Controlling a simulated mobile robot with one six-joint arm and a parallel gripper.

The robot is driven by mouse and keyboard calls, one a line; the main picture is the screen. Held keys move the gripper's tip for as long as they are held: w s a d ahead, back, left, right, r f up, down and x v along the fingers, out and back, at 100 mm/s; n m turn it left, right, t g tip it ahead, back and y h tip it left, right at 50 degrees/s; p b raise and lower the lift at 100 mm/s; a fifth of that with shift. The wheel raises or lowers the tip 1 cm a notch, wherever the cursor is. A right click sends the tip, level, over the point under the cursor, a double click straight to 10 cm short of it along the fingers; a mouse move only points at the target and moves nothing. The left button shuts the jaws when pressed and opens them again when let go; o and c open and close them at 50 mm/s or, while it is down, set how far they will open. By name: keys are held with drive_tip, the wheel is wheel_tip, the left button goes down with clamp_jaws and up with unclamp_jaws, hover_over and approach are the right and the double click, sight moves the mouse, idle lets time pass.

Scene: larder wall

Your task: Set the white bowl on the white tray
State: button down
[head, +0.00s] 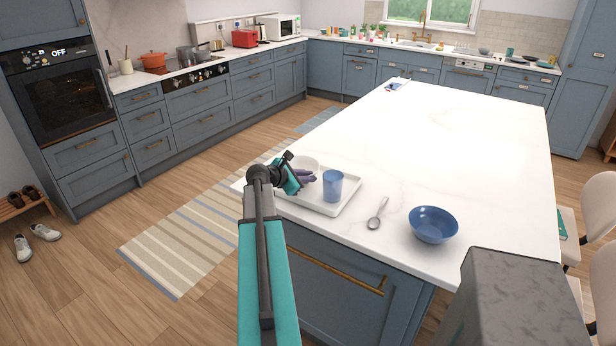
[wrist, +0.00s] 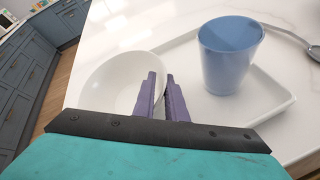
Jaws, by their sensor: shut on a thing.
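The white bowl (head: 305,163) is at the left part of the white tray (head: 312,201), on the near left corner of the island. My gripper (head: 306,178) is shut on the bowl's rim, its purple fingers pinching the near wall. In the wrist view, the bowl (wrist: 112,82) is tilted in the fingers (wrist: 160,98) and overlaps the left end of the tray (wrist: 265,98). I cannot tell whether its base touches the tray. A blue cup (head: 333,186) stands upright on the tray, right of the bowl; it also shows in the wrist view (wrist: 229,60).
A spoon (head: 377,214) and a blue bowl (head: 433,225) lie on the island top (head: 450,135) right of the tray. The island's middle and far part is mostly clear. Chairs (head: 596,215) stand at its right side. A striped rug (head: 190,235) lies on the floor at left.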

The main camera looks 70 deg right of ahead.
idle(0.3)
drive_tip(key=c, duration=1.7)
unclamp_jaws()
drive_tip(key=shift+f, duration=0.1)
drive_tip(key=shift+c, duration=0.2)
drive_tip(key=b+v, duration=0.2)
drive_tip(key=v, duration=1)
drive_tip(key=shift+b, duration=0.4)
